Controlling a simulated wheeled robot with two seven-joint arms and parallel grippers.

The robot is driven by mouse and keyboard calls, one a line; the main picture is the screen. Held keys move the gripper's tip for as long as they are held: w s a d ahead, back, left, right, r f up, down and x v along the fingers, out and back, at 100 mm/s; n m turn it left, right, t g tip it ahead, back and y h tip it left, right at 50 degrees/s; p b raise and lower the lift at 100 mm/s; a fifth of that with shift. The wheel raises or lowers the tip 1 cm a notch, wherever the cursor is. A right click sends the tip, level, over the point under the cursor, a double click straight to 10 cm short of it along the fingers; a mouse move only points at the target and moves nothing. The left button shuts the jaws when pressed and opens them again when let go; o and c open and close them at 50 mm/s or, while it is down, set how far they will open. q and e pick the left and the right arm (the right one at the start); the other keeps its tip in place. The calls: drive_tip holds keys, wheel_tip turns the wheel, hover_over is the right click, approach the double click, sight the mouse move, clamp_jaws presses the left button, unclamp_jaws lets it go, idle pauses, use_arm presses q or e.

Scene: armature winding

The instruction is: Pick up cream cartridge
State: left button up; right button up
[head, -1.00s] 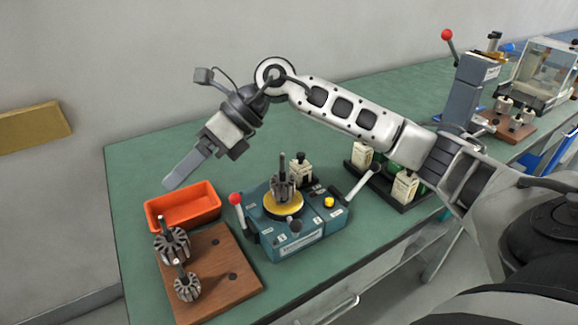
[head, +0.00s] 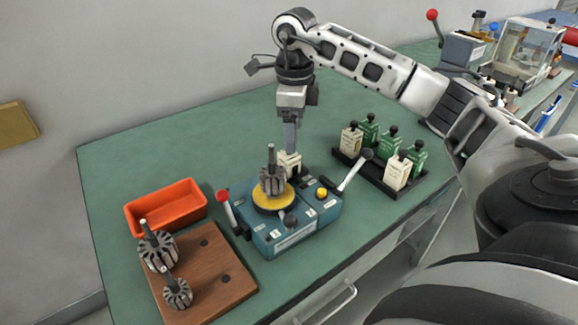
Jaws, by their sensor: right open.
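Two cream cartridges, one at the back left (head: 350,137) and one at the front (head: 398,172), stand upright in the black rack on the right. A third cream cartridge (head: 291,163) sits at the back of the teal winding machine (head: 295,232), behind the armature. My right gripper (head: 290,148) points straight down just above or at this third cartridge. It is open, but the fingers overlap in this view, and I cannot tell whether they are around the cartridge. My left gripper is not in view.
The black rack (head: 410,190) also holds several green cartridges (head: 388,140). An armature (head: 271,178) stands on the machine's yellow disc. Left are an orange bin (head: 165,206) and a wooden board (head: 213,272) with two armatures. The machine has a red-knobbed lever (head: 224,197) and a right lever (head: 355,170).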

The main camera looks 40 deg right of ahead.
sight(289, 163)
drive_tip(key=shift+w+a+f+p, duration=0.1)
drive_tip(key=shift+f, duration=0.95)
drive_tip(key=shift+w+a+f+p, duration=0.1)
drive_tip(key=shift+a+f+p, duration=0.05)
drive_tip(key=shift+f, duration=0.85)
drive_tip(key=shift+w+a+f+p, duration=0.1)
drive_tip(key=shift+f, duration=0.95)
drive_tip(key=c, duration=1)
